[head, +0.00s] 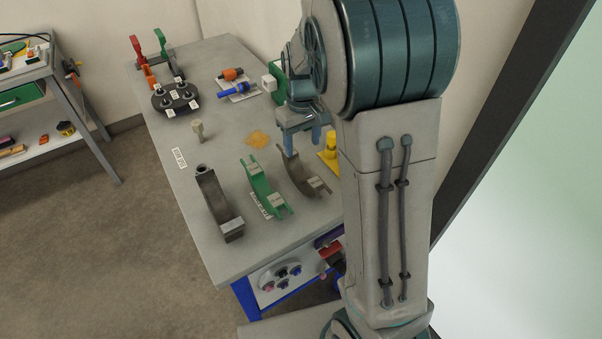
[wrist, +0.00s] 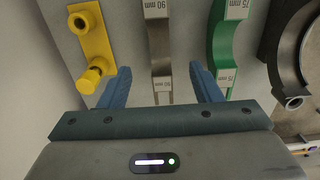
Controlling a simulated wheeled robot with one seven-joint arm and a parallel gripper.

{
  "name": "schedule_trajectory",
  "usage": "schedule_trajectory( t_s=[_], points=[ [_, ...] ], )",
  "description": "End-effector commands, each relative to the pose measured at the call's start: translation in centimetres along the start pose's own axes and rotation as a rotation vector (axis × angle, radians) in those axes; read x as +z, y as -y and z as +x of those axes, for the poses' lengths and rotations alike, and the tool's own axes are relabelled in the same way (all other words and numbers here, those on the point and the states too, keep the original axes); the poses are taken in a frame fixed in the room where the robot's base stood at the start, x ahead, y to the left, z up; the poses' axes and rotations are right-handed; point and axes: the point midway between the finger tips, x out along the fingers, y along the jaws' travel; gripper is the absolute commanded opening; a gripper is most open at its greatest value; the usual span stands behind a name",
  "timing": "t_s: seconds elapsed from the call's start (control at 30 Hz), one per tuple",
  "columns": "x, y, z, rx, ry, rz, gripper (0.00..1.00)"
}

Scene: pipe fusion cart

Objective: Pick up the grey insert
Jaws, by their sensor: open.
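The grey insert (head: 300,176) is a curved half-ring on the bench, with a light label block. In the wrist view the grey insert (wrist: 160,57) is marked 90 mm and lies between my fingers, with clear gaps on both sides. My gripper (head: 303,148) is open and empty, pointing down over the insert's far end. The wrist view shows the two blue fingers of my gripper (wrist: 160,70) spread apart. I cannot tell the exact height of the fingertips above the bench. My arm hides part of the area to the right.
A green insert (head: 262,187), marked 75 mm, lies just left of the grey one. A dark clamp piece (head: 216,203) lies further left. A yellow part (wrist: 94,45) stands close to my left finger in the wrist view. An orange patch (head: 258,139) lies behind.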

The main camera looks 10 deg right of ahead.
Motion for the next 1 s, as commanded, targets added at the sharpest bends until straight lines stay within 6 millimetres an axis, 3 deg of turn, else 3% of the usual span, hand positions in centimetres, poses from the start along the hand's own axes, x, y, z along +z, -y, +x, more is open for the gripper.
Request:
schedule_trajectory(
  t_s=[0.4, 0.67, 1.0],
  points=[
    [0.0, 0.0, 7.2, 0.000, 0.004, -0.002, 0.58],
    [-0.1, 0.0, 8.9, 0.000, 0.004, -0.002, 0.58],
    [-0.2, -0.1, 13.0, 0.000, 0.004, -0.001, 0.58]
  ],
)
